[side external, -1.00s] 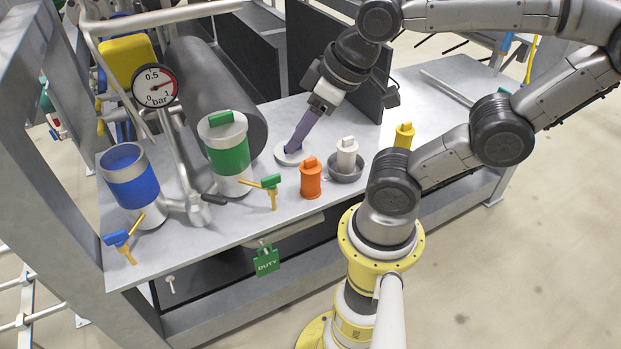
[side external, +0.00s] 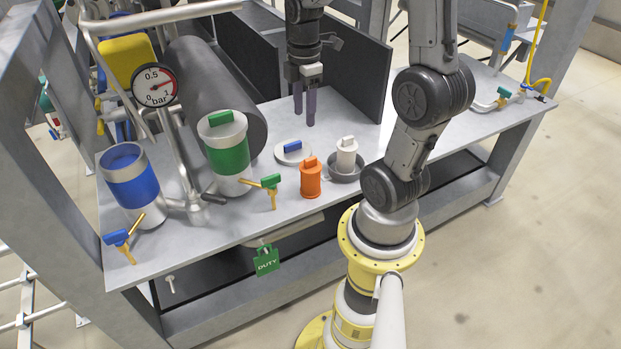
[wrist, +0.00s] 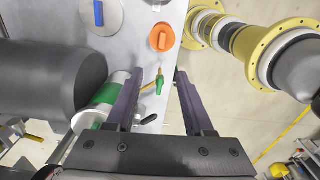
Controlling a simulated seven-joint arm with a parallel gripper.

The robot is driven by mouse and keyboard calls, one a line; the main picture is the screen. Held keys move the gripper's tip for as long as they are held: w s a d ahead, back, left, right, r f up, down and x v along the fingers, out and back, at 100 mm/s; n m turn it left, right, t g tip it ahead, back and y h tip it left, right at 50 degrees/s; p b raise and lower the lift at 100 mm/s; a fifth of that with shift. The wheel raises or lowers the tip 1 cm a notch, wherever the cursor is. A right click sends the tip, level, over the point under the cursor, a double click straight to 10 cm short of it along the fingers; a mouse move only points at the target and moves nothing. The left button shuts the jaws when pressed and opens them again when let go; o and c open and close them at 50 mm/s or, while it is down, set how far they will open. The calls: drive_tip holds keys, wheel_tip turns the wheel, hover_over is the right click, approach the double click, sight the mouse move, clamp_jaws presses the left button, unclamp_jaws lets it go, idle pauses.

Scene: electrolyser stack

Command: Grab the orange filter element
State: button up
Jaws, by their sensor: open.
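The orange filter element (side external: 311,178) stands upright on the grey bench, with a small tab handle on top. In the wrist view the orange filter element (wrist: 161,37) is seen from above, beyond the fingertips near the top middle. My gripper (side external: 304,108) has purple fingers pointing down, and hangs above the bench behind the orange element, clear of it. The fingers also show in the wrist view (wrist: 159,74), spread apart with nothing held between them.
A white element (side external: 346,155) stands in a grey bowl right beside the orange one. A flat lid (side external: 293,158) with a blue handle lies behind it.

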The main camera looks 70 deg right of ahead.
sight(311, 158)
drive_tip(key=shift+m, duration=0.3)
drive_tip(key=f, duration=0.9)
drive_tip(key=s+d+f, duration=0.1)
drive_tip(key=f, duration=0.4)
drive_tip(key=shift+f, duration=0.2)
clamp_jaws()
idle(0.8)
